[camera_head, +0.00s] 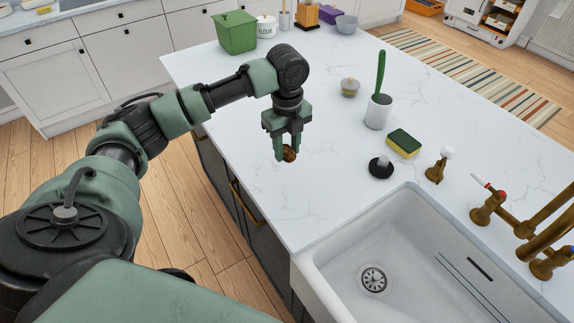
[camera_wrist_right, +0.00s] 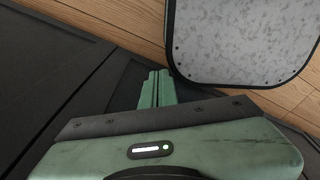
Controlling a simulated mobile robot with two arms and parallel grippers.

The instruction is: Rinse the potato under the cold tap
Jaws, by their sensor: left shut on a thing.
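The brown potato (camera_head: 290,154) is between the fingertips of my left gripper (camera_head: 286,151), which is shut on it. The gripper points down over the white counter, left of the sink. The white sink (camera_head: 335,255) is at lower right, with its drain (camera_head: 374,279) showing and no water visible. Brass tap fittings stand on its right: one handle with a red mark (camera_head: 488,208), and another with a blue mark (camera_head: 551,263) at the right edge. The spout is partly cut off. In the right wrist view my right gripper (camera_wrist_right: 156,88) has its fingers together, with nothing visible between them.
A black round stopper (camera_head: 381,167), a green-yellow sponge (camera_head: 403,144), a brush in a white holder (camera_head: 378,110) and a small lidded jar (camera_head: 350,87) stand behind the sink. A green bin (camera_head: 237,32) is at the far left. The counter around the left gripper is clear.

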